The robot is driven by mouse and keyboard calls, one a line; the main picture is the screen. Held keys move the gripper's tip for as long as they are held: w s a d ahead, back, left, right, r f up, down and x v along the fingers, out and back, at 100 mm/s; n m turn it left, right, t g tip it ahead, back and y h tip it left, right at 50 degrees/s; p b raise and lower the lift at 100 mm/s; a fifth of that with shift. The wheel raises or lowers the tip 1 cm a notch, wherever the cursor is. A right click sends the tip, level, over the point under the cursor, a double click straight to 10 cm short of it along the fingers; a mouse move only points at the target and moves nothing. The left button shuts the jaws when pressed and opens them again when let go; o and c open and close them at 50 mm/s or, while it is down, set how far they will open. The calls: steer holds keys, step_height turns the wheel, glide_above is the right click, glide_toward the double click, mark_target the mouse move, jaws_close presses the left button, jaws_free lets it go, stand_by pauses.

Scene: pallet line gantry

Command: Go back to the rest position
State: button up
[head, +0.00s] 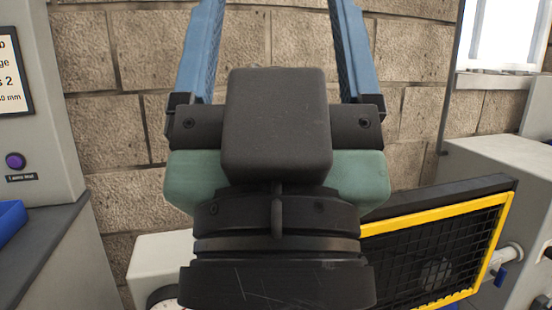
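My gripper (274,15) fills the middle of the head view, pointing up and away from me. Its two blue fingers stand wide apart, one on each side of a dark housing. The fingertips are cut off by the top edge of the picture. Only bare wall shows between the visible parts of the fingers, and I see nothing held there.
A stone block wall (415,60) stands behind my gripper. A grey cabinet (35,165) with a label, a purple button (15,160) and a blue tray (10,225) is at left. A yellow-framed mesh guard (435,250) and a grey machine (500,165) are at right.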

step_height(320, 180, up, 25)
steer(key=p, duration=2.2)
steer(key=shift+f, duration=0.2)
